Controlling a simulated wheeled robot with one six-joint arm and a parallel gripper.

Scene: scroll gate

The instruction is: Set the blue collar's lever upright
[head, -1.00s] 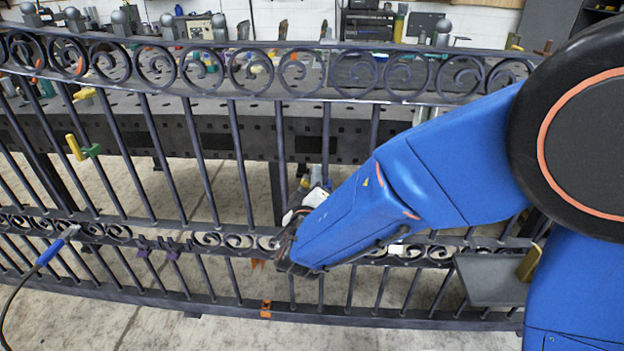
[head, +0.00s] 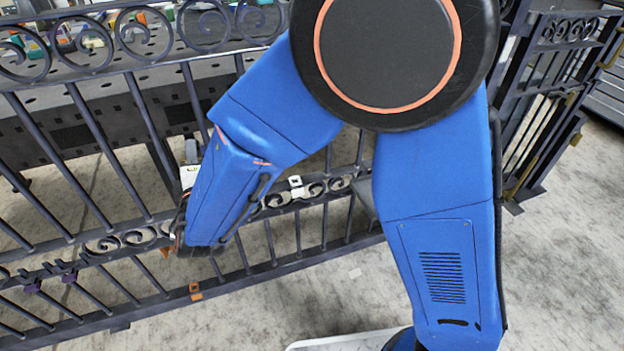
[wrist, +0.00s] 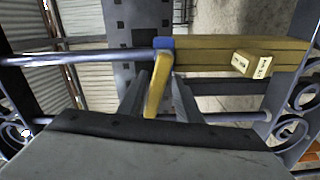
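The blue collar (wrist: 164,43) sits on a dark gate bar (wrist: 80,57) in the wrist view. Its yellow lever (wrist: 157,88) hangs from it down the picture, slightly slanted, between the two fingers of my gripper (wrist: 161,76). In the head view my arm hides the collar, the lever and most of my gripper, which is low at the gate (head: 151,190).
Purple collars (head: 70,275) and an orange clip (head: 195,291) sit on nearby bars. Scrollwork (wrist: 294,130) is close at the wrist view's right. The floor at the right (head: 560,260) is clear.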

